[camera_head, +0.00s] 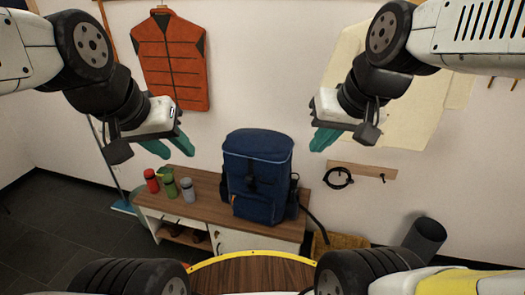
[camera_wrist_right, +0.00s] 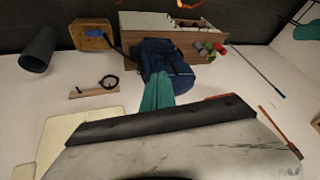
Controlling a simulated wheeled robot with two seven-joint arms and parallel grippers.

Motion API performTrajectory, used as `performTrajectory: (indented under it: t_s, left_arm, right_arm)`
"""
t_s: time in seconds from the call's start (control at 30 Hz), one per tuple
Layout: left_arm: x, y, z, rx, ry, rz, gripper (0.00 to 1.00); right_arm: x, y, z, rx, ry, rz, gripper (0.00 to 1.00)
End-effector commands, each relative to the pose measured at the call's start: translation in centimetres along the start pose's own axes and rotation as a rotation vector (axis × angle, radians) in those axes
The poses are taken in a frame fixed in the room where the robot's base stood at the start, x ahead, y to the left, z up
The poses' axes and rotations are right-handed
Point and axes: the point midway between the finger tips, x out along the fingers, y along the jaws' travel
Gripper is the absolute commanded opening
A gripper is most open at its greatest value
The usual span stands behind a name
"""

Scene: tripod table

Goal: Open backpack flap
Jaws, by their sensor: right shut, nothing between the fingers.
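The dark blue backpack (camera_head: 257,175) stands upright on the wooden bench, its top flap (camera_head: 258,146) lying closed over the top, with a strap and buckle down the front. In the right wrist view the backpack (camera_wrist_right: 168,62) appears beyond my fingers, partly hidden by them. My left gripper (camera_head: 178,153) is raised to the left of the backpack, its teal fingers apart and empty. My right gripper (camera_head: 318,147) is raised to the right of the backpack, apart from it; its fingers are shut with nothing between them, also in the right wrist view (camera_wrist_right: 157,92).
Red, green and grey bottles (camera_head: 187,189) stand on the bench (camera_head: 207,207) left of the backpack. An orange vest (camera_head: 170,62) and a cream garment (camera_head: 425,120) hang on the wall. A black cable loop (camera_head: 338,178) hangs from a wooden rail. A dark bin (camera_head: 425,238) stands at right.

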Motion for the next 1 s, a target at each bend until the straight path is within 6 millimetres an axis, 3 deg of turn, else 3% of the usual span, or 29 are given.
performTrajectory:
  t_s: [0.27,0.47,0.7,1.0]
  left_arm:
    - [0.0,0.0,0.0,0.0,0.0,0.0,0.36]
    - [0.0,0.0,0.0,0.0,0.0,0.0,0.36]
    - [0.0,0.0,0.0,0.0,0.0,0.0,0.36]
    - [0.0,0.0,0.0,0.0,0.0,0.0,0.36]
  right_arm:
    - [5.6,-0.3,-4.5,0.277,-0.273,-0.064,0.0]
    - [11.5,0.0,-7.5,0.51,-0.471,-0.141,0.0]
    - [19.9,1.2,-9.7,0.804,-0.7,-0.263,0.0]
    - [31.3,4.0,-10.2,1.189,-0.961,-0.47,0.0]
